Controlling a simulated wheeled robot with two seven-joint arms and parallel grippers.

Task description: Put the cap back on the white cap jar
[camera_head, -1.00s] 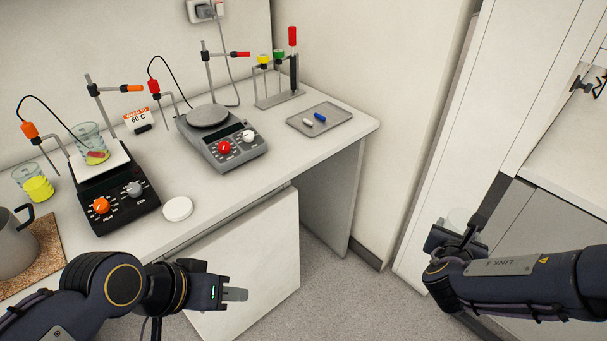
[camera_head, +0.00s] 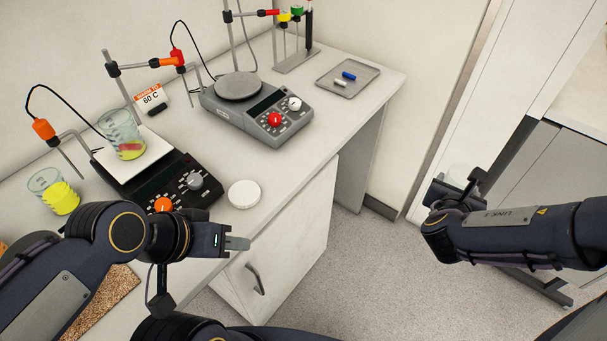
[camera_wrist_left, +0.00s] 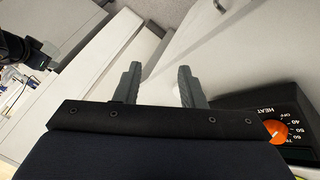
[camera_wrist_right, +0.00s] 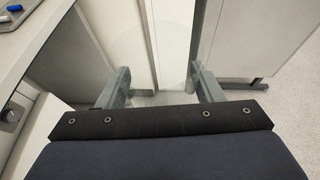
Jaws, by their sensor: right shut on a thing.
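The white cap (camera_head: 244,194) lies flat on the bench near its front edge, right of the black hotplate. My right gripper (camera_head: 462,188) is away from the bench, to the right, shut on a clear glass jar (camera_head: 461,174). In the right wrist view the see-through jar (camera_wrist_right: 165,45) stands between the fingers (camera_wrist_right: 160,82), and its outline is faint. My left gripper (camera_head: 237,243) is empty and in front of the bench edge, close to the cap in the picture. In the left wrist view its fingers (camera_wrist_left: 157,80) are apart.
A black hotplate (camera_head: 160,185) with a beaker (camera_head: 122,133) and a grey hotplate (camera_head: 262,122) stand on the bench. A beaker of yellow liquid (camera_head: 55,192) is at left. A tray (camera_head: 348,78) lies at the far end. Floor (camera_head: 370,260) is clear between the arms.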

